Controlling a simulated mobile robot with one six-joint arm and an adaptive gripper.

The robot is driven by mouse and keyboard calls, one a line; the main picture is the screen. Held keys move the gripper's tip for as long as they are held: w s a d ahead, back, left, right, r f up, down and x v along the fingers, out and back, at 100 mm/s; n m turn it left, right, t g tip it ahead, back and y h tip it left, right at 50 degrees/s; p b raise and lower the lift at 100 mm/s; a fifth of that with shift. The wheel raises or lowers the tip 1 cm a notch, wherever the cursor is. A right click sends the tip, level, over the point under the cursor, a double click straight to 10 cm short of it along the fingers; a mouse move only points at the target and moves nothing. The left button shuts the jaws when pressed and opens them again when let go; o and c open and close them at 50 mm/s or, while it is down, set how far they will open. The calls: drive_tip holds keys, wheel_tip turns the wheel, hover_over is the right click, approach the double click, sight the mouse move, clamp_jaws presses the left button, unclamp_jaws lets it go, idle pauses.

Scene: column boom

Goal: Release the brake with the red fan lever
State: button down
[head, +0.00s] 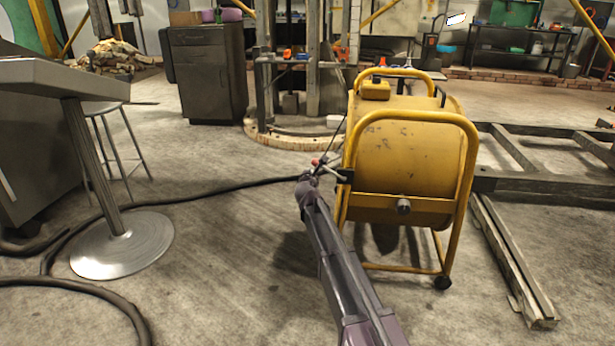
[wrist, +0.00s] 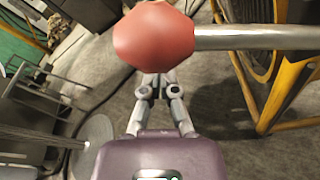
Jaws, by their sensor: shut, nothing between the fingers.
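The yellow drum fan (head: 405,155) stands in a yellow tube frame right of centre in the head view. A thin lever with a red knob (head: 315,162) sticks out from its left side. In the wrist view the red knob (wrist: 153,36) is large at the top, and its grey rod (wrist: 255,37) runs right toward the fan (wrist: 258,50). My gripper (head: 313,176) is beside the knob in the head view. In the wrist view my gripper (wrist: 158,80) is shut and empty; the knob covers its fingertips. I cannot tell whether they touch.
A round-based metal table (head: 122,245) and a stool (head: 115,150) stand at the left. A black hose (head: 215,192) crosses the floor. Dark beams (head: 535,183) lie right of the fan.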

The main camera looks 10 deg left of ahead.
sight(330, 170)
drive_tip(key=shift+s+d+r+p, duration=0.3)
drive_tip(key=shift+s+r+p, duration=0.1)
drive_tip(key=shift+r, duration=0.2)
drive_tip(key=shift+s+d+r+p, duration=0.3)
drive_tip(key=shift+s+r+p, duration=0.1)
drive_tip(key=shift+r, duration=0.2)
drive_tip(key=shift+w+d, duration=0.1)
drive_tip(key=shift+d, duration=0.05)
